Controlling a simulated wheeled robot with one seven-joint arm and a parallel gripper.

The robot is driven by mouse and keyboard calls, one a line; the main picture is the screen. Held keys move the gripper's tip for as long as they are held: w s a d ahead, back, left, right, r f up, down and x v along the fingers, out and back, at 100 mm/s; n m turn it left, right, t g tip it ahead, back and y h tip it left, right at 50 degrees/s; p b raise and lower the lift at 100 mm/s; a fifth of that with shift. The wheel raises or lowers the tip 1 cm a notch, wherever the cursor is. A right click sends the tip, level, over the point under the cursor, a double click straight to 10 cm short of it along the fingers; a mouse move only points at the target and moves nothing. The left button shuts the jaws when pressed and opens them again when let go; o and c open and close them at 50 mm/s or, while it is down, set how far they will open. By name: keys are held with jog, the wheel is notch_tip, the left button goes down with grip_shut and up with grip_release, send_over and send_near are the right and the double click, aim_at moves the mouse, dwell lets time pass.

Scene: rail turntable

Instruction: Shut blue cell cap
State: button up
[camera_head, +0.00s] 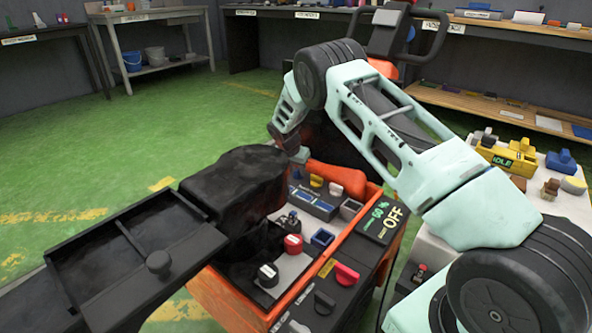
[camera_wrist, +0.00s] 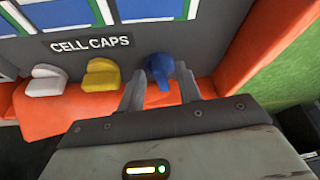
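The blue cell cap (camera_wrist: 160,70) stands upright on an orange surface under the "CELL CAPS" label (camera_wrist: 90,43) in the wrist view. My gripper (camera_wrist: 160,78) has one finger on each side of it. The fingers are apart, with small gaps visible beside the cap; I see no clear grip. A yellow cap (camera_wrist: 102,76) and a white cap (camera_wrist: 46,81) stand to its left. In the head view my gripper (camera_head: 300,154) is low over the far end of the orange cart, and I cannot make out the blue cap there.
A white table at right holds yellow and blue blocks (camera_head: 562,162). Benches line the walls. Green floor (camera_head: 100,150) at left is clear.

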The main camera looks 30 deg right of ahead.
grip_shut()
jog(key=shift+n+p, duration=0.3)
jog(key=shift+p, duration=0.05)
jog(key=n, duration=0.1)
jog(key=p, duration=0.1)
jog(key=n+p, duration=0.1)
jog(key=shift+s+d+r+n+t+y, duration=0.2)
jog(key=shift+s+n+t+y, duration=0.1)
jog(key=shift+t+y, duration=0.1)
jog(key=n+p, duration=0.2)
jog(key=n+y+p, duration=0.1)
jog(key=shift+s+d+n+t, duration=0.15)
jog(key=shift+d+n+t, duration=0.15)
jog(key=shift+t, duration=0.1)
jog(key=n+p, duration=0.1)
jog(key=n+y+p, duration=0.1)
jog(key=n, duration=0.1)
jog(key=shift+d+f, duration=0.15)
jog(key=shift+d, duration=0.1)
jog(key=shift+d+n+t+y+p, duration=0.15)
jog(key=shift+n+t+y+p, duration=0.3)
jog(key=shift+n, duration=0.85)
jog(key=shift+f+y, duration=0.1)
jog(key=shift+y, duration=0.15)
